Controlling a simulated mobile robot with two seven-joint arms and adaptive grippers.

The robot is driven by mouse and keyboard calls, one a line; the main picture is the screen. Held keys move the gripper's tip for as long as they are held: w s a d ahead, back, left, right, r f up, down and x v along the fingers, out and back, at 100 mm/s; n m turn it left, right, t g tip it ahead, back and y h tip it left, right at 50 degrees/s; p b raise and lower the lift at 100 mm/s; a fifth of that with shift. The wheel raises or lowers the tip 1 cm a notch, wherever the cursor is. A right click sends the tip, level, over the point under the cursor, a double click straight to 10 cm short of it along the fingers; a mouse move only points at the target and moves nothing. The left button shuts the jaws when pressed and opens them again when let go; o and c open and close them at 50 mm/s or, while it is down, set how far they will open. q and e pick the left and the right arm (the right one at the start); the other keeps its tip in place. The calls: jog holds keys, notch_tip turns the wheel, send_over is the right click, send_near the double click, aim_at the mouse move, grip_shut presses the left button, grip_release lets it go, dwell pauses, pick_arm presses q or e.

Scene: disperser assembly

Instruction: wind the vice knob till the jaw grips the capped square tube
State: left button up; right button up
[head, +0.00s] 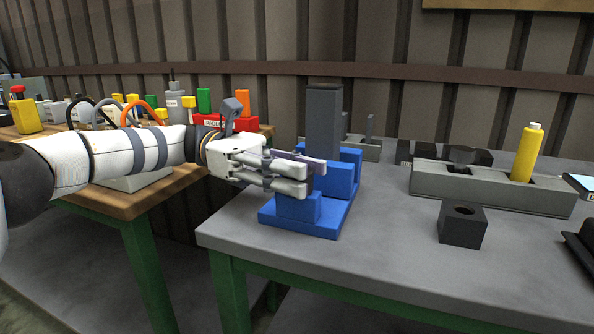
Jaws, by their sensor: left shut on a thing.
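The blue vice (345,180) stands on the grey table near its left end. The grey square tube (323,120) stands upright in the vice, with a darker cap (324,87) on its top. Its lower part is hidden by the vice and my fingers. My left gripper (297,178) reaches in from the left at the near side of the vice. Its fingers are shut on the vice knob, which they mostly hide. I cannot tell whether the jaw touches the tube. My right gripper is not in view.
A long grey holder (480,190) with a yellow bottle (527,153) stands at the right. A dark block with a hole (462,224) sits in front of it. A wooden table (165,196) with assorted parts is at the left. The grey table's front middle is clear.

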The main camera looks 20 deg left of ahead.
pick_arm(q)
jog(key=shift+s+f+g, duration=0.1)
jog(key=shift+f+g, duration=0.05)
jog(key=shift+g, duration=0.15)
jog(key=o, duration=1.2)
jog(key=shift+d, duration=0.1)
notch_tip(320, 180, up, 10)
jog(key=shift+r, duration=0.1)
